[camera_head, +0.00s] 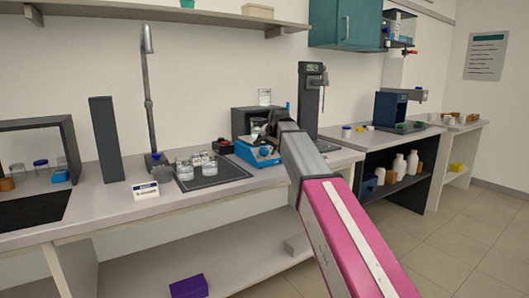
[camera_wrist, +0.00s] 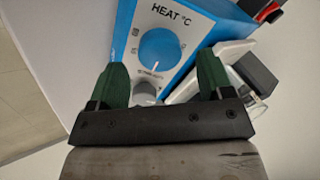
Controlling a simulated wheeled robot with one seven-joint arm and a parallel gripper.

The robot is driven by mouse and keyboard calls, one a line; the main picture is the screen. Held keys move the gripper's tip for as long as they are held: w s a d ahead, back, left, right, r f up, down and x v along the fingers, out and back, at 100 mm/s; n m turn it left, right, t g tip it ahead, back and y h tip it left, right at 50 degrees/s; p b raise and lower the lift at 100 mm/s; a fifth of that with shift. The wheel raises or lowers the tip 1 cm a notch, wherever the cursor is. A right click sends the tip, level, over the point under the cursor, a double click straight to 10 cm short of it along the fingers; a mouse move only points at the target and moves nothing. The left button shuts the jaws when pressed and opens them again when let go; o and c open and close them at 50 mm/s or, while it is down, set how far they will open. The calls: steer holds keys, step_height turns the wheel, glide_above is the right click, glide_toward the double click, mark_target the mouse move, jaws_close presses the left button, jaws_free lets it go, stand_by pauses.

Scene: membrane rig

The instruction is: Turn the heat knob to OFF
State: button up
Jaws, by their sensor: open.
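The heat knob (camera_wrist: 160,48) is a round blue knob with a white pointer line, on a white panel marked "HEAT °C" in the wrist view. The line points down, toward the lower marks. A smaller grey knob (camera_wrist: 146,92) sits below it, partly hidden by my gripper. The panel belongs to a blue hotplate (camera_head: 256,154) on the bench in the head view. My gripper (camera_wrist: 163,75) is open, with green fingertips either side of the panel's lower part. The blue knob lies just beyond the fingertips and between them in the picture. I cannot tell whether anything touches.
A glass beaker (camera_head: 258,127) stands by the hotplate, partly hidden by my arm. Several beakers stand on a dark mat (camera_head: 225,175) to the left. A dark grey stand (camera_head: 310,100) rises behind at right. A white device (camera_wrist: 220,65) lies right of the panel in the wrist view.

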mark_target(265, 150)
steer(key=shift+x, duration=1.55)
steer(key=c, duration=0.9)
steer(key=shift+c, duration=0.2)
